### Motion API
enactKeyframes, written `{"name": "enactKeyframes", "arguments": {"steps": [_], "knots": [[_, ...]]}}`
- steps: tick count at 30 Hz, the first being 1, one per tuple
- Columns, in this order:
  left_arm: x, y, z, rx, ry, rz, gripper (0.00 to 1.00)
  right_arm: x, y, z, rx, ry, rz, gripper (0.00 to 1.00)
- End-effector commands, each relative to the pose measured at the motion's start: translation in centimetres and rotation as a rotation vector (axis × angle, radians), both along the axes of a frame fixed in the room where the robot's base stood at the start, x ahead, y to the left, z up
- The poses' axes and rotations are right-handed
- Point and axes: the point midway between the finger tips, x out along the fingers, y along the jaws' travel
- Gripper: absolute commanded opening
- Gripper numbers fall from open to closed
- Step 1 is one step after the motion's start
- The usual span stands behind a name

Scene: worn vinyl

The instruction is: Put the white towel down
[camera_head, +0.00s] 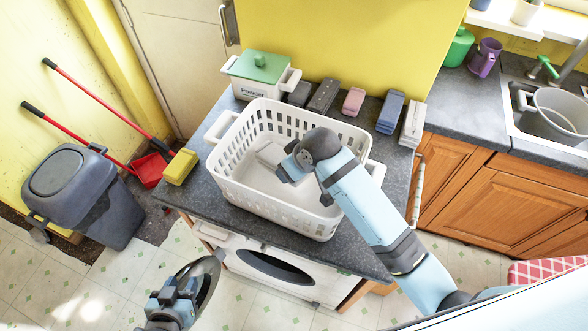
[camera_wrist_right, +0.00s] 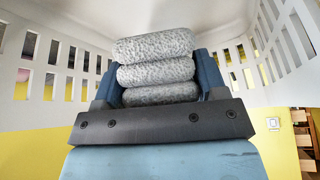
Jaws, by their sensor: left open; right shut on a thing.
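The white towel (camera_wrist_right: 157,72) is folded in thick layers and looks speckled grey-white in the right wrist view. My right gripper (camera_wrist_right: 158,92) is shut on it, with a blue finger on each side. In the head view the right gripper (camera_head: 288,165) is inside the white laundry basket (camera_head: 228,165), and part of the towel (camera_head: 269,154) shows beside its fingers. I cannot tell whether the towel touches the basket's floor. My left gripper (camera_head: 178,291) is open and empty, low in front of the counter.
The basket stands on a dark grey counter (camera_head: 355,250). Behind it are a green-lidded powder box (camera_head: 257,72) and several folded items, including pink (camera_head: 353,101) and blue (camera_head: 391,112). A yellow block (camera_head: 180,166) sits at the left edge. A washing machine (camera_head: 310,290) is below.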

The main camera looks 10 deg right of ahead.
Motion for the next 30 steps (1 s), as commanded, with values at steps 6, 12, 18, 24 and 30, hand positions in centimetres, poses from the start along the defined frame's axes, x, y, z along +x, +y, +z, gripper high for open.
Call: {"name": "enactKeyframes", "arguments": {"steps": [6,12,18,24,30], "knots": [[0.0,0.0,-0.2,-0.007,0.009,0.012,0.43,0.0,0.0,-2.2,0.0,0.0,-0.001,0.0],[-0.4,0.1,-0.6,-0.005,0.02,0.012,0.43,0.0,0.0,-2.2,0.001,-0.001,-0.001,0.0],[-0.5,0.1,-0.5,-0.005,0.019,0.012,0.43,0.0,0.0,-2.7,0.0,0.0,0.0,0.0],[-0.4,0.1,-0.2,-0.006,0.014,0.01,0.43,0.0,0.0,-3.3,0.0,-0.001,0.0,0.0],[-0.4,0.0,-0.1,-0.007,0.012,0.009,0.43,0.0,0.0,-3.4,0.0,0.0,0.0,0.77]]}}
